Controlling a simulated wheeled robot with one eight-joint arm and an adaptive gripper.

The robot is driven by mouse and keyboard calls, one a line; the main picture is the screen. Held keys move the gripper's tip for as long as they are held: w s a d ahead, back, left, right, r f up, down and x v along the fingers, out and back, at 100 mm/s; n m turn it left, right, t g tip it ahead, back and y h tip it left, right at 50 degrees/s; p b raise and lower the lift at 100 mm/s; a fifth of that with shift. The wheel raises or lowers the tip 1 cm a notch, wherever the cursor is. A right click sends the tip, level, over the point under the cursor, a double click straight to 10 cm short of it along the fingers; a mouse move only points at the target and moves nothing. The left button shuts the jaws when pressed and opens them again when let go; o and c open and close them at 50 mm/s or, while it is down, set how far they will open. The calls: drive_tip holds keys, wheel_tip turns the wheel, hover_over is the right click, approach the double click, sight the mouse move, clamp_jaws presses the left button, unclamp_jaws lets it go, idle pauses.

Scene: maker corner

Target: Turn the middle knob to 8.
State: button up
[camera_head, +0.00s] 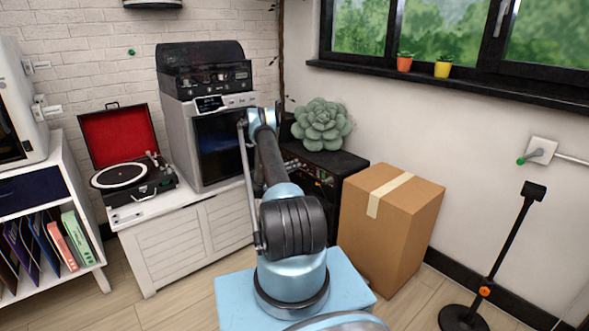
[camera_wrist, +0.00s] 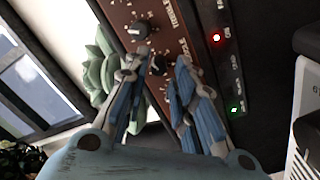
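The amplifier (camera_head: 345,162) is a black box in the head view, its front partly hidden behind my arm. In the wrist view its brown control panel (camera_wrist: 174,42) runs down at a slant. A dark knob (camera_wrist: 158,65) lies beside a partly hidden label that looks like "MIDDLE". Another knob (camera_wrist: 140,28), with a light marker and a dial scale, sits above it beside the "TREBLE" label. My gripper (camera_wrist: 161,67) is open, with its blue-grey fingers on either side of the lower knob. Contact and that knob's pointer cannot be made out. The gripper is not visible in the head view.
A green succulent (camera_head: 322,124) stands on the amplifier, and its leaves show behind my left finger. A cardboard box (camera_head: 400,225) stands close right of the amplifier. A white cabinet (camera_head: 190,245) with a 3D printer is to the left. Red and green lights glow beside the panel.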

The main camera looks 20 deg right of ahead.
drive_tip(key=v, duration=1.1)
drive_tip(key=shift+o, duration=1.4)
drive_tip(key=s+a+n+t, duration=0.1)
drive_tip(key=s+a+n, duration=0.25)
drive_tip(key=n, duration=1.15)
drive_tip(key=x, duration=1.7)
drive_tip(key=shift+w+a+f+y, duration=0.15)
drive_tip(key=shift+w+f+y, duration=0.1)
drive_tip(key=shift+w+y, duration=0.1)
clamp_jaws()
